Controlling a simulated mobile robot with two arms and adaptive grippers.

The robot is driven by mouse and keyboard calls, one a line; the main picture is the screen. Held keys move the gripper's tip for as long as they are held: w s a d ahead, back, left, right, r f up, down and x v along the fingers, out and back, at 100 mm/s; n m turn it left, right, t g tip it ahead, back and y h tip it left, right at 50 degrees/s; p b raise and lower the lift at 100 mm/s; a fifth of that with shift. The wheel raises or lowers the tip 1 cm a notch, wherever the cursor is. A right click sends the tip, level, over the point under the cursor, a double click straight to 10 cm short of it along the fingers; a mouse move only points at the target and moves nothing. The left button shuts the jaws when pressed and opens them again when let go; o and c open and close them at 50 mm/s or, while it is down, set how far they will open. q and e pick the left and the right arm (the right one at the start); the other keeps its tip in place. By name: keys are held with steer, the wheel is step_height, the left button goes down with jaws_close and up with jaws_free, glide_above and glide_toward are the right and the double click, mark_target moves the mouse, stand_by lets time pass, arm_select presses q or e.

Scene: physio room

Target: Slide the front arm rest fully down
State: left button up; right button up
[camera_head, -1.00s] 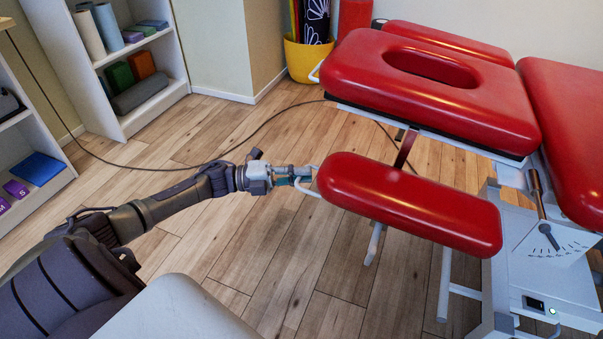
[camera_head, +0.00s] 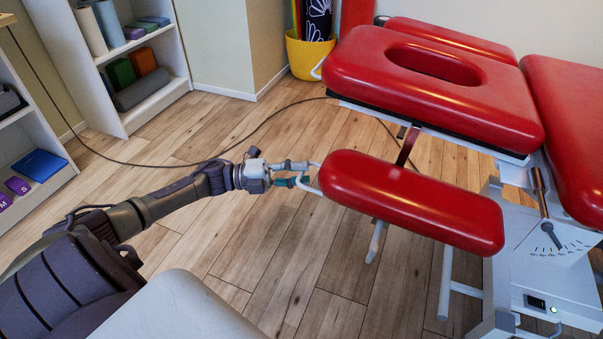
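The front arm rest (camera_head: 415,203) is a long red padded cushion on the near side of the red treatment table (camera_head: 455,107). It sits lower than the table top, on a dark red bracket (camera_head: 407,146). A white loop handle (camera_head: 308,188) sticks out from its left end. My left gripper (camera_head: 302,173) is at this handle, with its fingers spread apart, one above and one below. I cannot tell whether a finger touches the handle. My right gripper is not in view.
The far arm rest (camera_head: 452,39) is level with the table top. White legs and bars (camera_head: 446,282) stand below the front arm rest. A black cable (camera_head: 240,146) runs over the wooden floor. A yellow bin (camera_head: 308,56) and shelves (camera_head: 133,65) stand at the back.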

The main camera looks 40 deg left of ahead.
arm_select(q)
steer(key=v, duration=1.1)
steer(key=shift+s+f, duration=0.1)
steer(key=shift+f, duration=0.05)
